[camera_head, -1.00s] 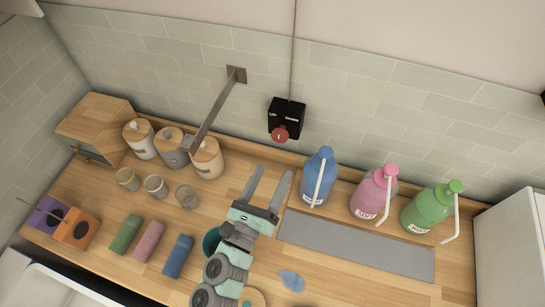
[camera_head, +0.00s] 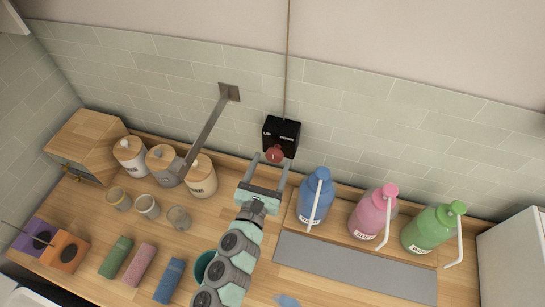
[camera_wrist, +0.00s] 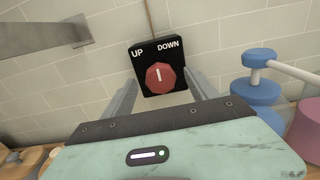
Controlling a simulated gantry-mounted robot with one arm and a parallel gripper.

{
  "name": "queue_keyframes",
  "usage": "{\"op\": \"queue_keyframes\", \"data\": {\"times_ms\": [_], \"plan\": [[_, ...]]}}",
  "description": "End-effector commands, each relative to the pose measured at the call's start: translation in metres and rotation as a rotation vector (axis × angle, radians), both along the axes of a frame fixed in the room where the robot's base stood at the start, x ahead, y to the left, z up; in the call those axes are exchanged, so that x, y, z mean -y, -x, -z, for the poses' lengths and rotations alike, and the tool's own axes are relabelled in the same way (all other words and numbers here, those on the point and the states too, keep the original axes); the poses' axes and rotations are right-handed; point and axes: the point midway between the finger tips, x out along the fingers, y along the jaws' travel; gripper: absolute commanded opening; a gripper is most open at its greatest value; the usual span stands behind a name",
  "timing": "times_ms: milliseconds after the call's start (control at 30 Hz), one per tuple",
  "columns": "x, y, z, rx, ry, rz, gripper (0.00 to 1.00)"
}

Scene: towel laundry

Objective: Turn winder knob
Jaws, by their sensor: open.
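The winder is a black box (camera_head: 283,132) on the tiled wall, marked UP on the left and DOWN on the right. Its red knob (camera_head: 274,154) faces out, and in the wrist view the white mark on the knob (camera_wrist: 160,76) stands about upright. My gripper (camera_head: 271,160) is open, with one finger on each side of the knob in the head view. In the wrist view the fingers (camera_wrist: 160,92) flank the box's lower part, with gaps beside the knob. I cannot tell how deep the fingertips reach.
Blue (camera_head: 315,198), pink (camera_head: 373,213) and green (camera_head: 433,230) pump bottles stand to the right. A metal wall bracket (camera_head: 209,128) juts out at left, above lidded jars (camera_head: 201,178). A cord (camera_head: 288,60) runs up from the box.

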Motion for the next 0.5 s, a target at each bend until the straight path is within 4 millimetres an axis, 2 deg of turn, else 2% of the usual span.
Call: {"op": "queue_keyframes", "data": {"times_ms": [200,500], "plan": [[0.005,-0.018,0.000,-0.001,0.001,-0.001,0.68],[0.006,-0.021,0.000,0.000,0.001,0.000,0.68]]}}
